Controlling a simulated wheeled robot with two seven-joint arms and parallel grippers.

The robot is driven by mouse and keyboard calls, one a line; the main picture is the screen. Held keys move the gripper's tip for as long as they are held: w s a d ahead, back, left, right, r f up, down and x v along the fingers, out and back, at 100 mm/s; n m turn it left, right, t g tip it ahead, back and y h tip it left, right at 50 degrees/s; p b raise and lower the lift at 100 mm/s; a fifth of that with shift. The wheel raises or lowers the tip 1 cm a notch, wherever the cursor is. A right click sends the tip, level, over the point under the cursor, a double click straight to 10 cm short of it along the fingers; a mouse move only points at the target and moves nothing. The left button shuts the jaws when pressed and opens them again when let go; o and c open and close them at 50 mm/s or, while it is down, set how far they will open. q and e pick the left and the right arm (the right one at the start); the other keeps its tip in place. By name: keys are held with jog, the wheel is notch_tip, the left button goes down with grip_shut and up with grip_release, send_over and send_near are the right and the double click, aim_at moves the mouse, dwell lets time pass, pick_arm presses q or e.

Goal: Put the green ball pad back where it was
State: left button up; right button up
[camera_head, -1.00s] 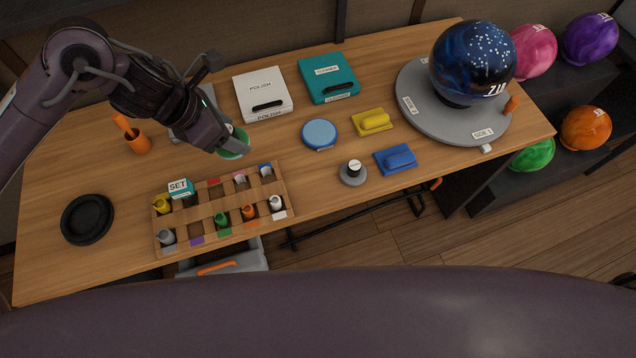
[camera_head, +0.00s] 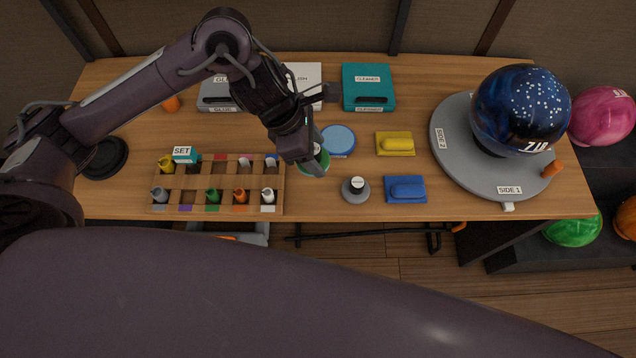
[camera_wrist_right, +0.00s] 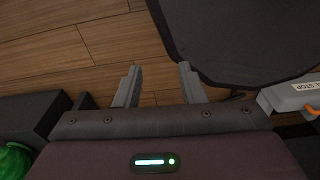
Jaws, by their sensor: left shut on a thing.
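The green pad (camera_head: 325,157) is a round disc, partly hidden behind the fingers of my left gripper (camera_head: 313,162). The gripper is shut on it, just left of the blue round pad (camera_head: 338,139) in the head view. The picture does not show clearly whether the green pad touches the table. My right gripper (camera_wrist_right: 158,72) has its fingers apart with nothing between them, seen over the wood floor in the right wrist view.
A wooden rack (camera_head: 177,182) of small bottles stands front left. A yellow block (camera_head: 395,143), a blue block (camera_head: 405,189) and a grey weight-like piece (camera_head: 356,190) lie nearby. A teal case (camera_head: 368,87) stands behind. A blue speckled ball (camera_head: 520,105) rests on a grey turntable (camera_head: 455,150).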

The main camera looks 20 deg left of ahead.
pick_arm(q)
jog(key=f+b, duration=0.1)
jog(key=f, duration=0.8)
jog(key=shift+d+f, duration=0.15)
jog(key=shift+d, duration=0.05)
notch_tip(320, 180, down, 4)
jog(key=shift+f, duration=0.2)
jog(key=shift+w+f+b, duration=0.1)
jog(key=shift+f+b, duration=0.05)
jog(key=shift+b, duration=0.15)
jog(key=o, duration=0.8)
jog(key=shift+o, duration=0.2)
pick_arm(e)
jog(key=shift+d+f, duration=0.2)
jog(key=shift+f, duration=0.3)
jog(key=shift+d+f, duration=0.15)
jog(key=shift+f, duration=0.3)
jog(key=shift+d, duration=0.1)
